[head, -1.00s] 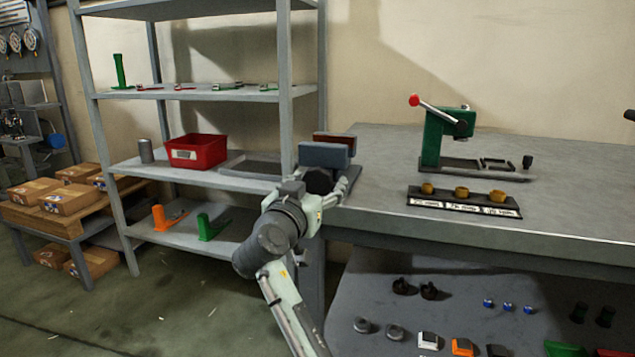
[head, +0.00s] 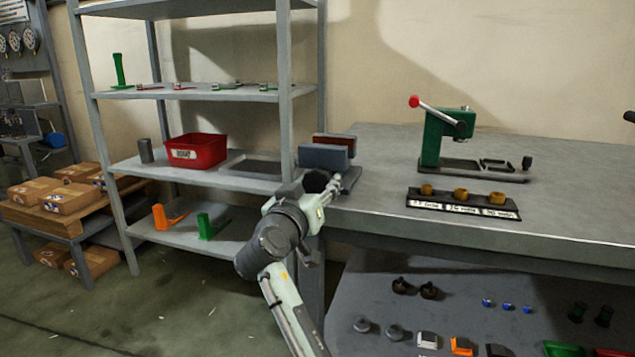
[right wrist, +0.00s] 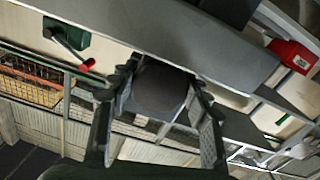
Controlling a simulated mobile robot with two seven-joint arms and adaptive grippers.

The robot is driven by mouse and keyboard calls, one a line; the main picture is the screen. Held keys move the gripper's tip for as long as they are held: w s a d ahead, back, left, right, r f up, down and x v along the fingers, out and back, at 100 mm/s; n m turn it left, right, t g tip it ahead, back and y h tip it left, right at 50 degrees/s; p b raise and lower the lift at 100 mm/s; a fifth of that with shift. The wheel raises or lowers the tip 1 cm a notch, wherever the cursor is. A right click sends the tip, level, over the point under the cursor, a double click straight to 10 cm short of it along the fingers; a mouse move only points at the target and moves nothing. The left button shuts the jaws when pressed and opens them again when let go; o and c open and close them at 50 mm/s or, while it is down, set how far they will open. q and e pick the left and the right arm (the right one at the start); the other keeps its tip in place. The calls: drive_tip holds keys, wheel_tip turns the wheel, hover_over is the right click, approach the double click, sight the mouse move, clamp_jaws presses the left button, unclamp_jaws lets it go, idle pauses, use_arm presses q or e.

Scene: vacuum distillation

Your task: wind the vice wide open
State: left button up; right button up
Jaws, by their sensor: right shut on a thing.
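The vice sits at the left end of the workbench in the head view, with a blue-grey front jaw (head: 325,157) and a dark red rear jaw (head: 343,140). A narrow gap shows between the jaws. My right gripper (head: 322,187) is at the front of the vice, just below the front jaw. It is shut on the vice's dark round knob (head: 314,181). In the right wrist view the knob (right wrist: 160,90) fills the space between the two fingers of the right gripper (right wrist: 166,92). My left gripper is not in view.
A green press (head: 440,138) with a red-tipped lever and a rack (head: 463,204) with several brass-coloured pieces stand on the workbench (head: 375,190). A metal shelf with a red bin (head: 196,150) stands close at the left. The bench between vice and press is clear.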

drive_tip(key=shift+n, duration=0.8)
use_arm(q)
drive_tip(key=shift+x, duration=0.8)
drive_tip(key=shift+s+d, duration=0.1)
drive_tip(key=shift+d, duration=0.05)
use_arm(e)
drive_tip(key=o, duration=1.1)
drive_tip(key=shift+c, duration=0.2)
drive_tip(key=shift+o, duration=0.5)
drive_tip(key=shift+s+r, duration=0.1)
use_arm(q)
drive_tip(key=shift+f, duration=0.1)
